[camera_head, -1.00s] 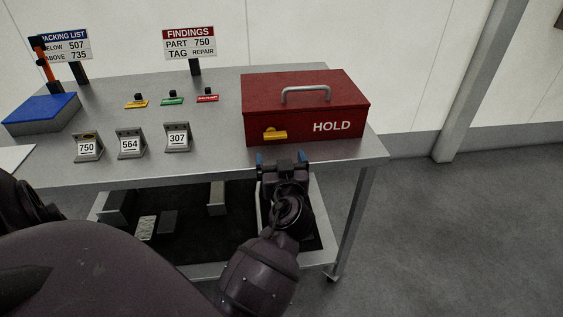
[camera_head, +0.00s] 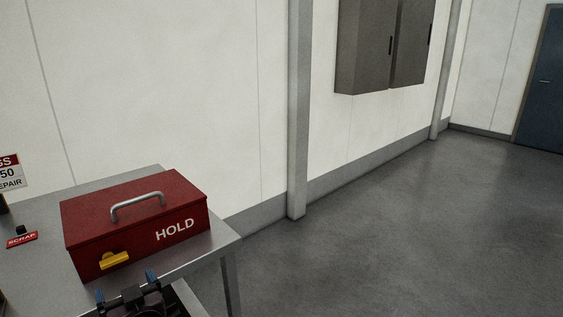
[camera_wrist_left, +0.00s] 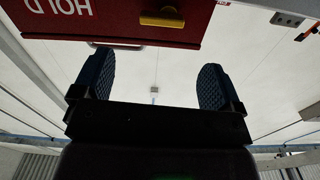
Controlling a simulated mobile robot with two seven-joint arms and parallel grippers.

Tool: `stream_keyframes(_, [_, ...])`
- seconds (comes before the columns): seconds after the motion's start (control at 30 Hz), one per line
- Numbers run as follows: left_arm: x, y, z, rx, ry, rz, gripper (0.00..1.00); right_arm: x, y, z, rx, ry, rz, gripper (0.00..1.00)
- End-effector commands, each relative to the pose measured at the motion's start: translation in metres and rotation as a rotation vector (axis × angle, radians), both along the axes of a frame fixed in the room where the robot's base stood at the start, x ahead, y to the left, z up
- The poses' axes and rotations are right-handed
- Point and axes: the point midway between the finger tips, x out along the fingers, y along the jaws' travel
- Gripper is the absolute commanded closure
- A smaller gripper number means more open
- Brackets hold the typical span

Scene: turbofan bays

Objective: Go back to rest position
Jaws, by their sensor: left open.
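My left gripper (camera_head: 127,287) is at the bottom of the head view, in front of the table's front edge and below the red HOLD box. In the left wrist view its two blue-padded fingers (camera_wrist_left: 153,88) stand wide apart with nothing between them. The red HOLD box (camera_head: 185,213) is closed, with a silver handle on top and a yellow tag or latch (camera_head: 114,260) on its front. The box also shows upside down in the left wrist view (camera_wrist_left: 115,22), apart from the fingers. My right gripper is in neither view.
The grey metal table (camera_head: 212,245) fills the lower left. A red SCRAP tag (camera_head: 22,240) lies on it, beside a partly cut-off sign (camera_head: 11,172). A post (camera_head: 299,110) stands at the wall, with a grey cabinet (camera_head: 362,45) beyond. The floor (camera_head: 400,230) on the right is clear.

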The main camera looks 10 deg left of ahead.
Motion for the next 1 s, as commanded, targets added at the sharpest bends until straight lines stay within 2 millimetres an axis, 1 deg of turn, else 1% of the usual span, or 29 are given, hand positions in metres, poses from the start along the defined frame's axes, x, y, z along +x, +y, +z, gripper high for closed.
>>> stream_keyframes(0.1, [0.007,-0.008,-0.004,0.027,0.064,-0.065,0.08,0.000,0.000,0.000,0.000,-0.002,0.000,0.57])
stream_keyframes(0.27, [0.023,-0.034,-0.011,0.031,0.126,-0.236,0.08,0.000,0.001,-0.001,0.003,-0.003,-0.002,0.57])
stream_keyframes(0.37, [0.023,-0.050,-0.022,0.035,0.162,-0.352,0.08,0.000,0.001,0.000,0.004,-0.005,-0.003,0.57])
stream_keyframes(0.47, [0.014,-0.065,-0.037,0.037,0.200,-0.467,0.08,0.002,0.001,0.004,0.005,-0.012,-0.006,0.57])
stream_keyframes(0.57, [-0.005,-0.077,-0.057,0.029,0.240,-0.575,0.08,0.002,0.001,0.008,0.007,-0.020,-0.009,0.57])
stream_keyframes(0.67, [-0.033,-0.087,-0.080,0.000,0.282,-0.675,0.08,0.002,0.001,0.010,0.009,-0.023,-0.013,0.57])
stream_keyframes(0.7, [-0.047,-0.091,-0.091,-0.018,0.299,-0.710,0.08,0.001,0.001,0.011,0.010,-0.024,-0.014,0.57])
stream_keyframes(0.77, [-0.069,-0.095,-0.105,-0.052,0.325,-0.753,0.08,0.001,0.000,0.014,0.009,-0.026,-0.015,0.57])
stream_keyframes(0.83, [-0.097,-0.098,-0.122,-0.100,0.358,-0.791,0.08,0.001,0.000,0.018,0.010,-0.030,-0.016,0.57])
stream_keyframes(1.0, [-0.166,-0.098,-0.158,-0.210,0.457,-0.823,0.08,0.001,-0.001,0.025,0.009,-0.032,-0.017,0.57])
